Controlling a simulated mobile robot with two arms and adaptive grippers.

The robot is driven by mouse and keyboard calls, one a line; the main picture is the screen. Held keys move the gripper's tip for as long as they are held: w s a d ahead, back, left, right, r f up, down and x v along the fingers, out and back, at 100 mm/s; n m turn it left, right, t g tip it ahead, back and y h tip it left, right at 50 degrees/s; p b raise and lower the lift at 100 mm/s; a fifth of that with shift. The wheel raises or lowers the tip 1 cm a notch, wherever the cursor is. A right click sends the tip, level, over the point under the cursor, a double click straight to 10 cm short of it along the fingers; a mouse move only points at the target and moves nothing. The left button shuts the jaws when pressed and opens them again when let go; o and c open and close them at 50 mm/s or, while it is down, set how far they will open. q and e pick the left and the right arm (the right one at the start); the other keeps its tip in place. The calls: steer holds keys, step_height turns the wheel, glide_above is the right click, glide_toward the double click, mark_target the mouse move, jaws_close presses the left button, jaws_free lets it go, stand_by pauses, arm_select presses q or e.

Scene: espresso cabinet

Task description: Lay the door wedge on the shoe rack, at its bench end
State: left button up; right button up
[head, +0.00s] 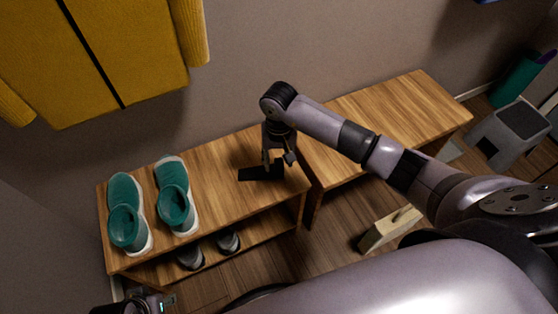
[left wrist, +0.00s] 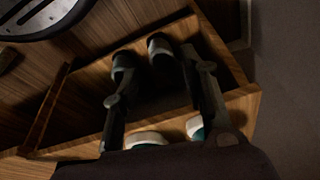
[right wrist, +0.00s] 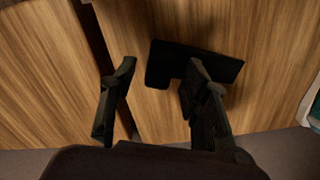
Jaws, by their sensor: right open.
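The door wedge, a flat black piece (head: 250,174), lies on the top board of the wooden shoe rack (head: 222,160), at the end beside the bench. It also shows in the right wrist view (right wrist: 166,66). My right gripper (head: 278,161) is open and points down just over the wedge. In the right wrist view one finger (right wrist: 162,64) overlaps the wedge and the other is off its side; I cannot tell whether they touch it.
Teal shoes (head: 174,205) stand on the rack's far left; dark shoes (head: 228,240) sit on its lower shelf. The bench (head: 400,108) is bare, with a narrow gap between it and the rack. A pale wooden block (head: 385,232) and a grey step stool (head: 510,132) stand on the floor.

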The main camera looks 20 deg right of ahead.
arm_select(q)
steer(key=x, duration=0.2)
steer(key=s+p+x, duration=0.1)
steer(key=x, duration=0.2)
steer(key=shift+f, duration=0.3)
arm_select(e)
step_height(320, 180, up, 10)
steer(key=shift+r, duration=0.2)
